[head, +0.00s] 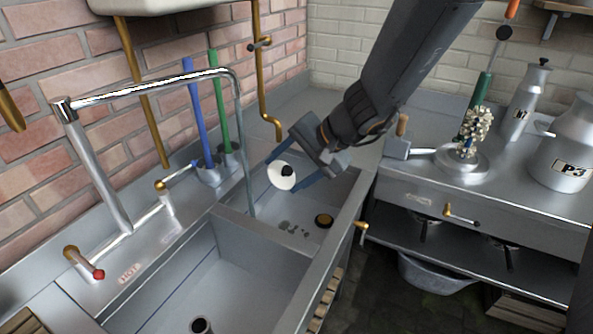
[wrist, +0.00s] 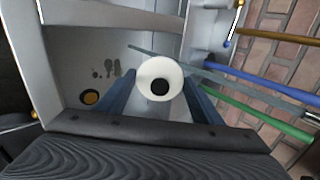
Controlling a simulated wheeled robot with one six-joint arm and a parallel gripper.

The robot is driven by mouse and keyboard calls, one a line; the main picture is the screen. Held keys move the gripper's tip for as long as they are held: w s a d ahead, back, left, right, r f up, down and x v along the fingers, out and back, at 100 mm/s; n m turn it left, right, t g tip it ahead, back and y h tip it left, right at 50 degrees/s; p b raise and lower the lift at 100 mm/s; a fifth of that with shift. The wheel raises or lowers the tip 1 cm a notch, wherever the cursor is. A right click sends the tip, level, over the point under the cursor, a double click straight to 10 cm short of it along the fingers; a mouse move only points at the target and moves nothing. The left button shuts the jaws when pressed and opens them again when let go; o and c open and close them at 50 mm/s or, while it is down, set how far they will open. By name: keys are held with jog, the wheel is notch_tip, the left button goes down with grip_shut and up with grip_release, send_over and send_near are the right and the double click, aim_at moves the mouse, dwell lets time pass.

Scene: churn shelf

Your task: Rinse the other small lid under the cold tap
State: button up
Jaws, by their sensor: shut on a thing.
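My gripper (head: 297,175) is shut on a small white lid (head: 275,178) with a black knob. It holds the lid over the far basin (head: 335,190) of the double sink. In the wrist view the lid (wrist: 152,72) sits between the blue fingers, its round face and knob toward the camera. The tall chrome swivel spout (head: 150,90) has its downpipe just left of the lid in the head view. The tap lever with a blue end (head: 178,175) stands behind the far basin. The red-ended lever (head: 85,262), by a HOT label, is nearer.
The near basin (head: 225,290) is empty apart from its drain. Blue (head: 190,100) and green (head: 219,100) handled brushes stand behind the far basin. Several dark marks and a brass-coloured drain (head: 323,220) show on its floor. Churns, including one marked P3 (head: 565,150), stand on the right counter.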

aim_at(287, 169)
jog(key=a, duration=0.1)
jog(key=w+a, duration=0.1)
jog(key=a+f, duration=0.1)
jog(key=shift+w+a, duration=0.2)
jog(key=shift+a, duration=0.1)
jog(key=shift+w+a+f+b, duration=0.25)
jog(key=shift+w+a+b, duration=0.05)
jog(key=shift+a, duration=0.35)
jog(key=shift+w+a+f+b, duration=0.2)
jog(key=shift+w+a+b, duration=0.1)
jog(key=shift+a, duration=0.4)
jog(key=shift+w+a+f+b, duration=0.25)
jog(key=shift+a+b, duration=0.05)
jog(key=shift+a, duration=0.35)
jog(key=shift+d, duration=0.1)
dwell(3.0)
jog(key=shift+s+d+r+p, duration=0.25)
jog(key=shift+s+d+r, duration=0.5)
jog(key=shift+d, duration=0.75)
jog(key=shift+s+d+r+p, duration=0.25)
jog(key=shift+s+d+r, duration=0.25)
jog(key=shift+d+r, duration=0.75)
jog(key=shift+s+d+r+p, duration=0.25)
jog(key=shift+s+d+r, duration=0.35)
jog(key=shift+d, duration=1.2)
jog(key=shift+f, duration=0.1)
